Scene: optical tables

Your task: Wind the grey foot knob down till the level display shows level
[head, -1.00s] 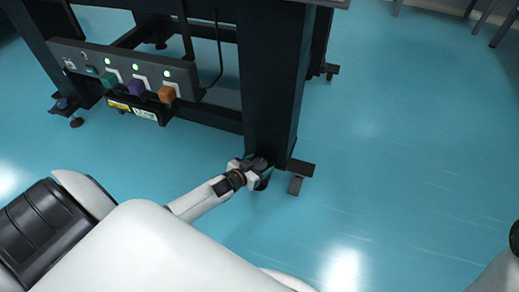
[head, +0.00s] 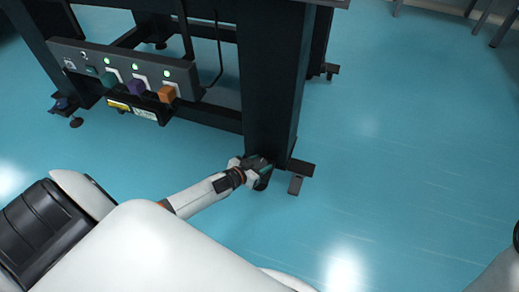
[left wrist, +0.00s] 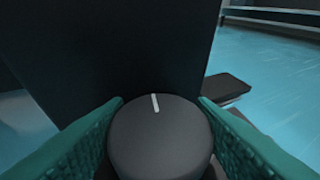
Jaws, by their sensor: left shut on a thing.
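The grey foot knob (left wrist: 160,140) is a dark round knob with a white mark near the top of its face, in the left wrist view. My left gripper (head: 262,168) is low at the foot of the near table leg (head: 275,90). Its green-padded fingers (left wrist: 160,130) are shut on the knob, one on each side. In the head view the gripper mostly hides the knob. A small pale display (head: 145,114) sits under the control panel, beside a yellow label; its reading is too small to make out. My right gripper is not in view.
The control panel (head: 70,57) on the table's frame has green, purple and orange blocks with lit green lamps. A dark foot bracket (head: 297,178) sticks out right of the leg. The blue floor (head: 400,170) to the right is clear.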

